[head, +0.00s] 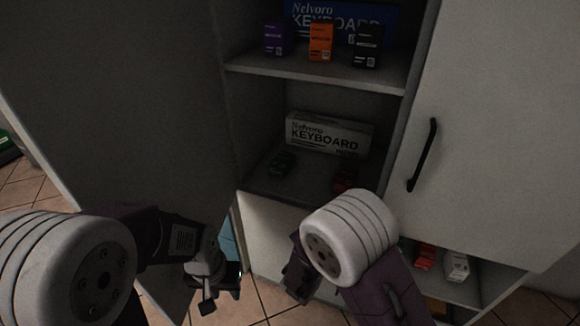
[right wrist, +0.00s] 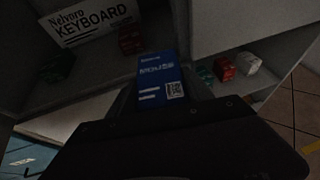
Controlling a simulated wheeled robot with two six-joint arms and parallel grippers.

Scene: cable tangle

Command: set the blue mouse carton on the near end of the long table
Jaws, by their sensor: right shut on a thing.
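The blue mouse carton (right wrist: 163,79) shows in the right wrist view, its printed face and code label towards the camera. My right gripper (head: 298,280) is shut on it, in front of the cabinet's lower part. The carton is hidden in the head view, behind my right arm and gripper. My left gripper (head: 221,294) is low in the middle of the head view, its fingers apart and nothing between them. The long table is not in view.
An open cabinet (head: 315,77) holds a white keyboard box (head: 328,133), a blue keyboard box (head: 345,18) and several small cartons on its shelves. Its right door (head: 490,130) has a black handle (head: 423,155). A grey panel (head: 130,100) stands at left. Tiled floor (head: 262,300) shows below.

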